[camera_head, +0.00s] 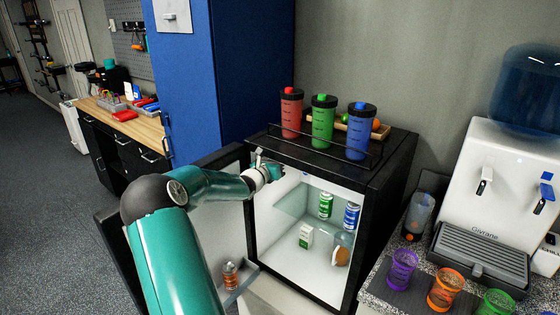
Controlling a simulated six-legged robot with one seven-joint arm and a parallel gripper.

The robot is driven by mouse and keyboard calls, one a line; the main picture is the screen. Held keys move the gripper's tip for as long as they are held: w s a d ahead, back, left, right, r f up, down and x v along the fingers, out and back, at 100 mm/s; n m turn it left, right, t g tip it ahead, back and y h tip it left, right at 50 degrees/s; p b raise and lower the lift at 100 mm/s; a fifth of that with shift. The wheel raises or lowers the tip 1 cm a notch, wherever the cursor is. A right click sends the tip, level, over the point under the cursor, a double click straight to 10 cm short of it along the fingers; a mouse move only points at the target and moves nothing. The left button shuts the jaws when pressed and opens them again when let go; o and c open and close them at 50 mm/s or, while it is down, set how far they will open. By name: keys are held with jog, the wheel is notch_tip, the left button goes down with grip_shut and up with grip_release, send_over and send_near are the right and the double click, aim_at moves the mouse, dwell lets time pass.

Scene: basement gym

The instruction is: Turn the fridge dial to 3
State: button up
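The small black fridge (382,200) stands in the middle with its door (205,235) swung open to the left. Its white inside shows a glass shelf (300,200) with a green can (325,205) and a blue can (351,216), and a white-green carton (306,236) below. My gripper (272,170) is at the upper left front of the fridge opening, near the top inside. It is small and partly hidden by my wrist, so its fingers cannot be read. I cannot make out the dial or its numbers.
Red (291,112), green (323,121) and blue (359,130) bottles stand behind a rail on the fridge top. A water dispenser (500,170) and several coloured cups are at the right. A tall blue locker (235,75) stands behind left. Open floor (50,200) lies far left.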

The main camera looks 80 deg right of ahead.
dwell(0.5)
jog(key=o, duration=1)
jog(key=shift+c, duration=0.2)
jog(key=shift+w+a, duration=0.1)
jog(key=v, duration=1.3)
jog(key=shift+a, duration=0.3)
jog(key=shift+w, duration=0.1)
